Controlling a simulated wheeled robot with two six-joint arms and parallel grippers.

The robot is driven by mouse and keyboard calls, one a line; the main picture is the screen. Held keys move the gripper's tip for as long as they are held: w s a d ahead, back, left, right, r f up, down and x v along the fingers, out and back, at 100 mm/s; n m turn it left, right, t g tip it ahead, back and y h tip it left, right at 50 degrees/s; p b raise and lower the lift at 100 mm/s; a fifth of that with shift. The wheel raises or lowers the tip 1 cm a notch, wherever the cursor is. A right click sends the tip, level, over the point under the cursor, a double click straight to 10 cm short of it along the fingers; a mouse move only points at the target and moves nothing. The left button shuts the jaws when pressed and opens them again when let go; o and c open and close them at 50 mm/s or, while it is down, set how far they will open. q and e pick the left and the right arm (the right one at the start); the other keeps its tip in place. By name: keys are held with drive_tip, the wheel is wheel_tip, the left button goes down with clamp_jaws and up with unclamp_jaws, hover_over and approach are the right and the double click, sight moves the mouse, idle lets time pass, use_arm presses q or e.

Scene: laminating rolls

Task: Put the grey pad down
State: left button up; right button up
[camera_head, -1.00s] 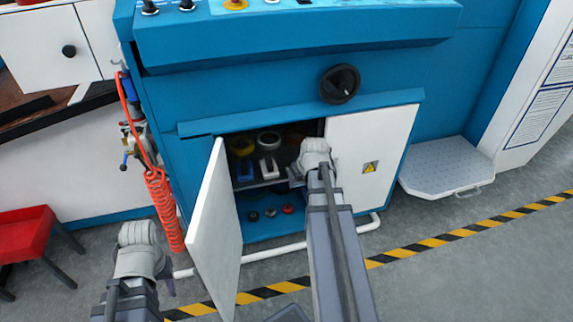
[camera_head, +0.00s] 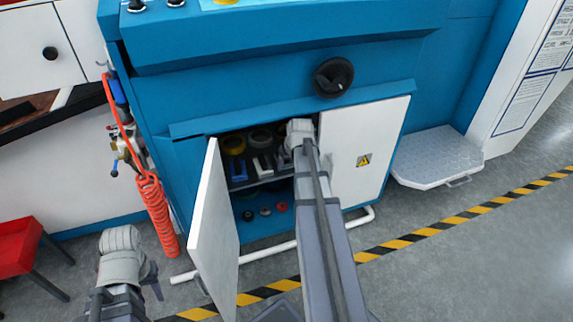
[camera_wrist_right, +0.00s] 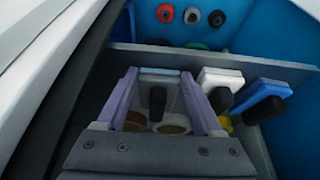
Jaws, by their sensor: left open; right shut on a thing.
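The grey pad (camera_wrist_right: 160,78), with a dark handle, is between the two fingers of my right gripper (camera_wrist_right: 159,74), which is shut on it. The pad is over the cabinet shelf (camera_wrist_right: 215,60); I cannot tell whether it touches the shelf. In the head view my right gripper (camera_head: 299,138) reaches into the open cabinet at the right of the opening, and its arm hides the pad. A white pad (camera_wrist_right: 219,80) and a blue pad (camera_wrist_right: 266,92) stand beside the grey one. My left gripper (camera_head: 122,268) is open and empty, outside, left of the open door.
The left cabinet door (camera_head: 214,235) stands open; the right door (camera_head: 362,150) is shut. Rolls, including a yellow roll (camera_head: 234,144), lie deeper on the shelf. Several small knobs sit in the lower compartment. A red coiled hose (camera_head: 157,210) hangs at the left.

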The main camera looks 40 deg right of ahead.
drive_tip(key=shift+f, duration=0.15)
drive_tip(key=o, duration=1.2)
drive_tip(key=p+v, duration=0.7)
drive_tip(key=shift+s+r, duration=0.1)
drive_tip(key=shift+r, duration=0.3)
drive_tip(key=shift+a, duration=0.1)
